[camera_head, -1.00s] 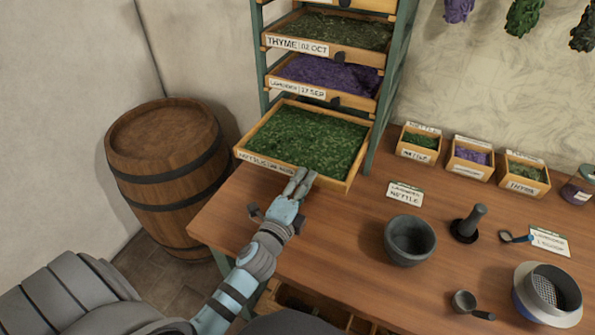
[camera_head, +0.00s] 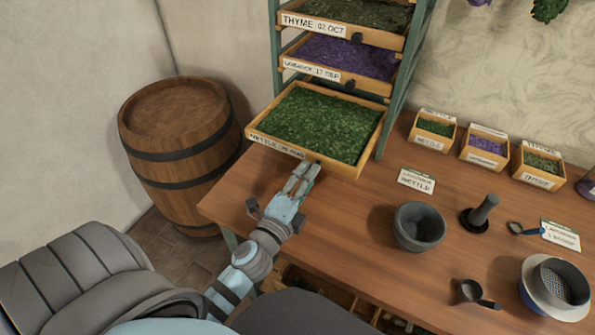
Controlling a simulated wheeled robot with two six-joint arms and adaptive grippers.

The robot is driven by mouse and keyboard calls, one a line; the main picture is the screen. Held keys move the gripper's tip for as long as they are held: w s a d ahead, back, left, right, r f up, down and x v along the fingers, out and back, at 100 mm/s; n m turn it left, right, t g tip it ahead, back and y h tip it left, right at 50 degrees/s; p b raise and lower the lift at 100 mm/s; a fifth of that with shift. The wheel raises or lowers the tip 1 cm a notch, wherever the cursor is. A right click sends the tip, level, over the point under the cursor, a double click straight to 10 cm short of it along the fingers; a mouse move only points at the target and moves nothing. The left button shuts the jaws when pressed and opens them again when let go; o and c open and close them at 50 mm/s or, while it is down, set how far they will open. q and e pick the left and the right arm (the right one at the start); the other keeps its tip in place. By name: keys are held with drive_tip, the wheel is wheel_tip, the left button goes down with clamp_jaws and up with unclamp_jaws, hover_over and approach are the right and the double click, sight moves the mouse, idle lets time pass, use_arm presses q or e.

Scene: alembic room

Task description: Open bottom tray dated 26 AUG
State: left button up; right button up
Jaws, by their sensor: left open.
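The bottom tray (camera_head: 350,169) of the rack is a wooden tray full of dark green leaves, with a white label (camera_head: 277,145) that seems to read nettle; its date is blurred. The tray sticks out from the rack toward me, farther than the trays above. My left gripper (camera_head: 303,177) is open just in front of the tray's front edge, right of the label. Whether its fingers touch the tray or its knob cannot be told. My right gripper is not in view.
Above are the lavender tray (camera_head: 312,72) and the thyme tray (camera_head: 315,23). A barrel (camera_head: 178,140) stands left of the table (camera_head: 340,240). A mortar (camera_head: 419,228), a pestle (camera_head: 482,212), a sieve (camera_head: 555,285) and small labelled boxes (camera_head: 433,131) occupy the right side.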

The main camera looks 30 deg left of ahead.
use_arm(q)
drive_tip(key=s, duration=0.7)
drive_tip(key=shift+s+d, duration=0.3)
drive_tip(key=shift+d, duration=0.05)
drive_tip(key=shift+d, duration=0.1)
